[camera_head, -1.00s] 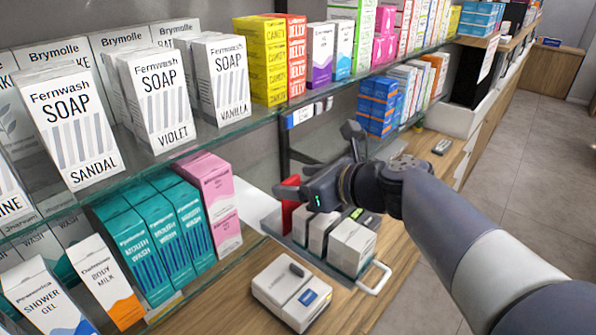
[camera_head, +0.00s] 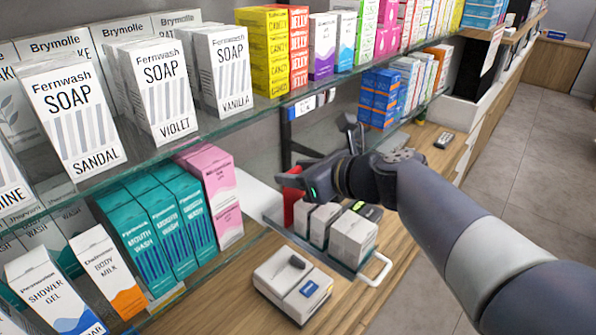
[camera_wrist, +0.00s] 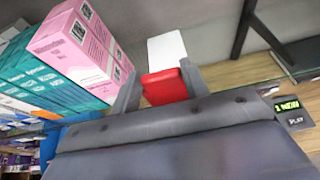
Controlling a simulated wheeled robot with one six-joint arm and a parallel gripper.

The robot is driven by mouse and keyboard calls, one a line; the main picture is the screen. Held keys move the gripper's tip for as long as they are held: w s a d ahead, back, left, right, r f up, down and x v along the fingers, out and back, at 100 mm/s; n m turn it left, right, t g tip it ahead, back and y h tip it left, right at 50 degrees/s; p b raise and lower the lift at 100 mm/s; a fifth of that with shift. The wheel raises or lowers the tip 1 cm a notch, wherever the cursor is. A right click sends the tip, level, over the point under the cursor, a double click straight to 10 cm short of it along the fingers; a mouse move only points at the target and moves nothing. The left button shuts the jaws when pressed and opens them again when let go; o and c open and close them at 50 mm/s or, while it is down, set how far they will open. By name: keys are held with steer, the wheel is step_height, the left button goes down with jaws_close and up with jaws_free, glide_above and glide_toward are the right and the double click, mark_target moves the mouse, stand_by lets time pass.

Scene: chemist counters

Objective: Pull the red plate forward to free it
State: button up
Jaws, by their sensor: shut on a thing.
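The red plate (camera_head: 290,196) stands at the back left of the tray on the wooden counter, beside small white boxes. My gripper (camera_head: 298,180) reaches in from the right and covers part of it. In the wrist view the red plate (camera_wrist: 165,86) sits between the two fingers of my gripper (camera_wrist: 160,76), which is shut on it. A white flat piece (camera_wrist: 167,47) shows just behind the plate. The plate's lower part is hidden.
White boxes (camera_head: 353,238) stand in a tray with a white handle (camera_head: 377,270). A white device (camera_head: 293,286) lies in front. Pink boxes (camera_head: 216,190) stand to the left. A glass shelf (camera_head: 215,127) with soap boxes runs above. A small display unit (camera_head: 367,211) is right of the boxes.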

steer(key=c, duration=0.4)
steer(key=shift+s+d, duration=0.6)
steer(key=shift+d, duration=0.2)
steer(key=shift+s+d, duration=0.55)
steer(key=shift+d, duration=0.2)
steer(key=o, duration=1.4)
steer(key=b+v, duration=0.1)
steer(key=v, duration=0.9)
steer(key=shift+s+d+r, duration=0.25)
steer(key=shift+w+a, duration=0.1)
steer(key=shift+a, duration=0.05)
steer(key=shift+p+x, duration=0.6)
steer(key=shift+x, duration=4.9)
